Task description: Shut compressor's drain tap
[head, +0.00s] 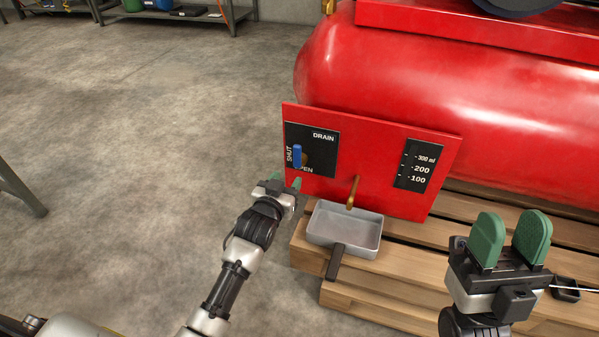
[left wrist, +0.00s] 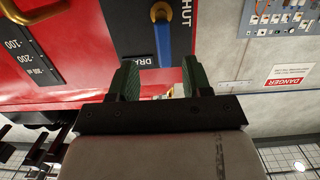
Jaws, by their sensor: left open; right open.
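The drain tap's blue lever (head: 297,155) sits on a black plate (head: 325,140) marked DRAIN, SHUT and OPEN. SHUT is at the plate's left edge and OPEN is low, partly covered. In the left wrist view the lever (left wrist: 164,45) runs from a brass pivot (left wrist: 160,12) toward the DRAIN lettering, with SHUT beside it. My left gripper (head: 286,182) is open just below and in front of the lever. In its wrist view the lever's end lines up between the fingertips (left wrist: 158,76); I cannot tell the depth gap. My right gripper (head: 510,240) is open and empty at the right.
A brass drain pipe (head: 352,192) points down over a grey metal pan (head: 376,244) with a dark handle. The pan stands on a wooden pallet (head: 420,265) under the red compressor tank (head: 400,70). A level scale (head: 414,165) is on the panel.

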